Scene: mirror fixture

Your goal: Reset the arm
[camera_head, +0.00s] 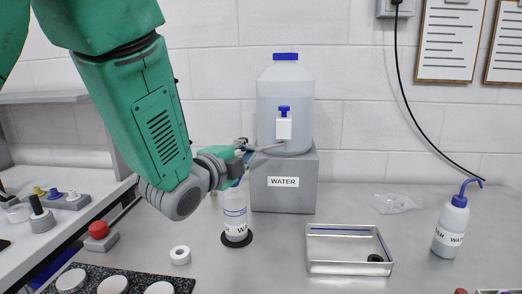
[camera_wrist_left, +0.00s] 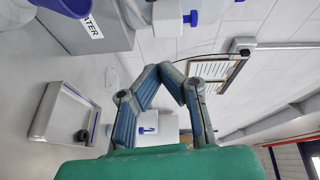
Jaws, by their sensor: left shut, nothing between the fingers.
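My left arm, green and grey, comes in from the upper left in the head view. My left gripper (camera_head: 246,148) is shut and empty, in front of the large water tank (camera_head: 285,105) close to its spigot. The wrist view shows its two blue-grey fingers (camera_wrist_left: 170,72) meeting at the tips. My right gripper is not in view.
The tank sits on a grey box (camera_head: 283,190) marked WATER. A metal tray (camera_head: 348,268) holds a small black ring. A blue-topped wash bottle (camera_head: 451,228) stands at right. A white roll (camera_head: 180,255) and red button (camera_head: 99,230) lie left. Bare counter lies between the bottle and tray.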

